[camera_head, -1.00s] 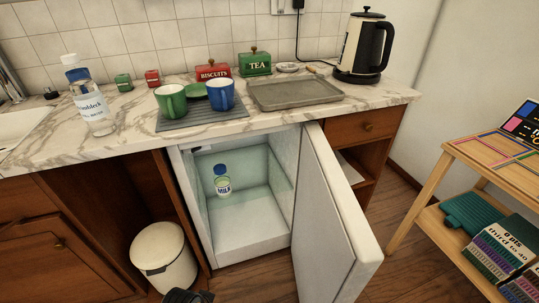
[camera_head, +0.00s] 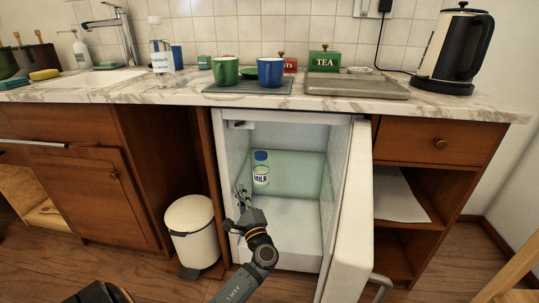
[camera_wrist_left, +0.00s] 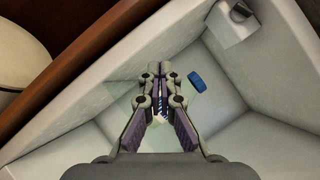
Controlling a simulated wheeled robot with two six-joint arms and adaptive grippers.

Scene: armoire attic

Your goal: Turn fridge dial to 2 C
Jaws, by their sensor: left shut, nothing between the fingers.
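The small fridge (camera_head: 283,262) stands open under the counter, its white door (camera_head: 352,215) swung out to the right. A small light housing with a dark part (camera_wrist_left: 232,24), apparently the dial, sits high on the inner wall in the left wrist view. In the head view it is a small dark detail (camera_head: 239,124) at the upper left; its setting is too small to read. My left gripper (camera_head: 243,193) is at the fridge opening, below the dial and left of the milk bottle (camera_head: 261,176). Its fingers (camera_wrist_left: 159,70) are shut and empty. My right gripper is not in view.
The milk bottle's blue cap (camera_wrist_left: 197,82) shows just right of my fingers. A white bin (camera_head: 192,228) stands left of the fridge. The counter (camera_head: 185,95) above holds mugs, a tray (camera_head: 352,87) and a kettle (camera_head: 455,50). The fridge interior is otherwise empty.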

